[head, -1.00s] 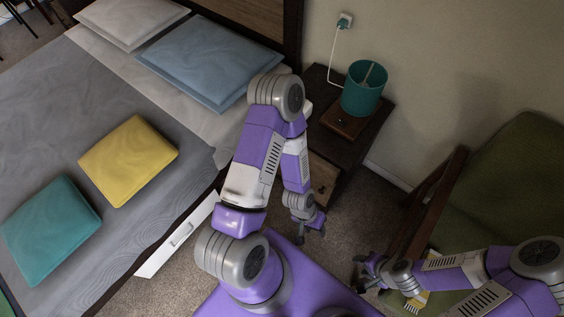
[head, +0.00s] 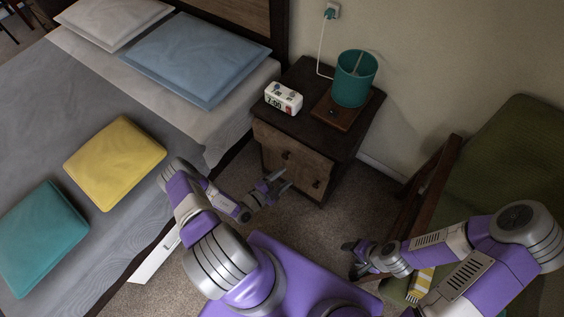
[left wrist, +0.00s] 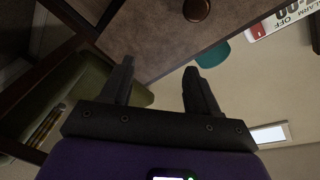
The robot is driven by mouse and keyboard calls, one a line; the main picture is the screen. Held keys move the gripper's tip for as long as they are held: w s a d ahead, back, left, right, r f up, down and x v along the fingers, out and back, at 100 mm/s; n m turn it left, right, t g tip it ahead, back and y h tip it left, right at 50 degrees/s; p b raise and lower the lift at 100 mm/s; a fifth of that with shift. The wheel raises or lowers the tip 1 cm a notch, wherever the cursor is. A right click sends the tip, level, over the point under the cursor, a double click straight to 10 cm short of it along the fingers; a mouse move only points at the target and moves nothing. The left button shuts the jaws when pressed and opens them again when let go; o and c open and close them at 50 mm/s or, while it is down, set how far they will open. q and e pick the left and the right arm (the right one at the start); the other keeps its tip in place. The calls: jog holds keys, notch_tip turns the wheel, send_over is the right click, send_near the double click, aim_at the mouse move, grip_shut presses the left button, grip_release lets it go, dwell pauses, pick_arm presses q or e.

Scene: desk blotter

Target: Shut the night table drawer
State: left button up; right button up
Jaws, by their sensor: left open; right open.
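The dark night table (head: 305,125) stands between the bed and the green chair in the head view. Its brown wooden drawer front (head: 300,150) faces my base and carries round dark knobs. How far the drawer stands out is hard to tell. My left gripper (head: 281,181) is open and empty, low in front of the drawer front and apart from it as far as I can see. In the left wrist view its open fingers (left wrist: 158,78) point toward a brown panel (left wrist: 150,35) with a round knob (left wrist: 197,10). My right gripper (head: 352,258) is open near the chair.
A white alarm clock (head: 283,97) and a teal lamp (head: 355,78) on a wooden base stand on the night table. The bed (head: 110,230) borders the left, with a white panel (head: 157,257) low at its side. The green chair (head: 500,170) is right. Carpet lies between.

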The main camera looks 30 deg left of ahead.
aim_at(284, 158)
pick_arm(q)
jog(key=w+a+n+y, duration=0.1)
jog(key=w, duration=0.1)
jog(key=w+a+n+y+b, duration=0.1)
jog(key=a, duration=0.1)
jog(key=w+a+f+n+t+y, duration=0.1)
jog(key=w+n+y, duration=0.1)
jog(key=shift+w+a+f+b, duration=0.1)
jog(key=shift+w+a+b, duration=0.2)
jog(key=shift+w, duration=0.05)
jog(key=shift+w+d, duration=0.1)
jog(key=shift+w, duration=0.65)
grip_shut()
